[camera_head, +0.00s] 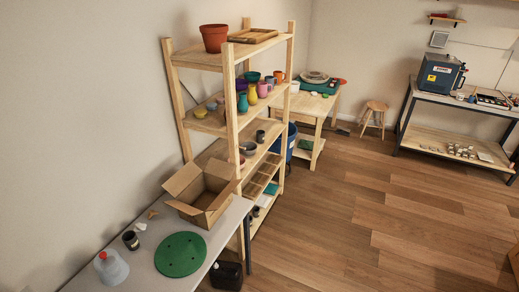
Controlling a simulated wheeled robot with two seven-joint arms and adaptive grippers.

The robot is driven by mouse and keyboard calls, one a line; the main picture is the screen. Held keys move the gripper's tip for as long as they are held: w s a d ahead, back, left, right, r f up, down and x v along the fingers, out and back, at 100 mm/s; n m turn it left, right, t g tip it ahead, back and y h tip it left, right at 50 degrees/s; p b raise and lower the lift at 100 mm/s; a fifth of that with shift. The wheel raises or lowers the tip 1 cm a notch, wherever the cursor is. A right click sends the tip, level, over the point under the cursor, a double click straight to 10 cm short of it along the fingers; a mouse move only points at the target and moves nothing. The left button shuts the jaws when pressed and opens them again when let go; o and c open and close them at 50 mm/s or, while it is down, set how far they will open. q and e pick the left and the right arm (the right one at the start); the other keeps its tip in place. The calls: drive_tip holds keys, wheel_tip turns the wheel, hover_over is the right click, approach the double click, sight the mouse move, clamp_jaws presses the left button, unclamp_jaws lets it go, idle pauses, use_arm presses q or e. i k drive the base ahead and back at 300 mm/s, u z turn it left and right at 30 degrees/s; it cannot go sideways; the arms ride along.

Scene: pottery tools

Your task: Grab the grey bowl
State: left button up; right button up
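A small greyish bowl (248,148) sits on a middle board of the wooden shelf unit (232,105), partly behind the front post. It is small in the picture, so its exact colour is hard to tell. A dark cup (260,136) stands on the same board, to the right of the bowl. Neither of my grippers is in view.
A grey table (150,262) in front holds an open cardboard box (203,190), a green disc (181,254) and a bottle (110,267). A black canister (227,275) stands beside it. The wooden floor (370,230) right of the shelf is clear.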

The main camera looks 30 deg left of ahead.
sight(251, 147)
drive_tip(key=i, duration=1.8)
drive_tip(key=u, duration=0.75)
drive_tip(key=i, duration=1.2)
drive_tip(key=u, duration=1.6)
drive_tip(key=i, duration=0.7)
drive_tip(key=u, duration=0.55)
